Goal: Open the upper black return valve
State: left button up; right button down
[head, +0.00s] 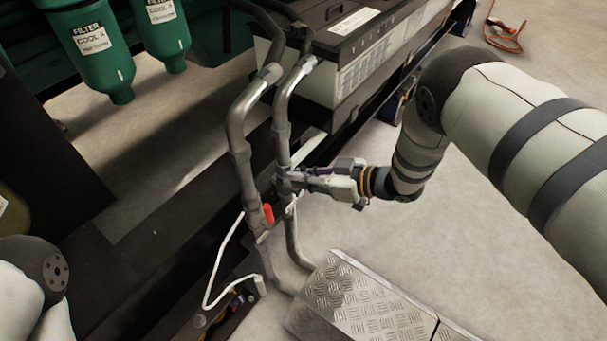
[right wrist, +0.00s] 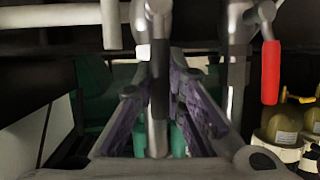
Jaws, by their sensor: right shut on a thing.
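The black valve handle (right wrist: 160,88) hangs straight down from its valve in the right wrist view, between the purple-padded fingers of my right gripper (right wrist: 166,105). In the head view my right gripper (head: 292,180) reaches the right-hand grey pipe (head: 283,120) from the right and is shut on the handle, which it hides there. A red valve handle (head: 268,214) sits lower on the neighbouring pipe. It also shows right of the fingers in the right wrist view (right wrist: 270,72), pointing down. My left gripper is not in view; only part of my left arm shows at lower left.
The left-hand grey pipe (head: 239,140) stands close beside the gripper. A large grey-and-black battery box (head: 350,60) is behind. Green filters (head: 95,50) hang at upper left. A tread-plate step (head: 355,300) lies below. Floor at right is clear, apart from an orange cable (head: 505,38).

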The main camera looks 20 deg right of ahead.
jog(key=c, duration=1.6)
grip_release()
jog(key=shift+d, duration=0.1)
jog(key=v, duration=1.2)
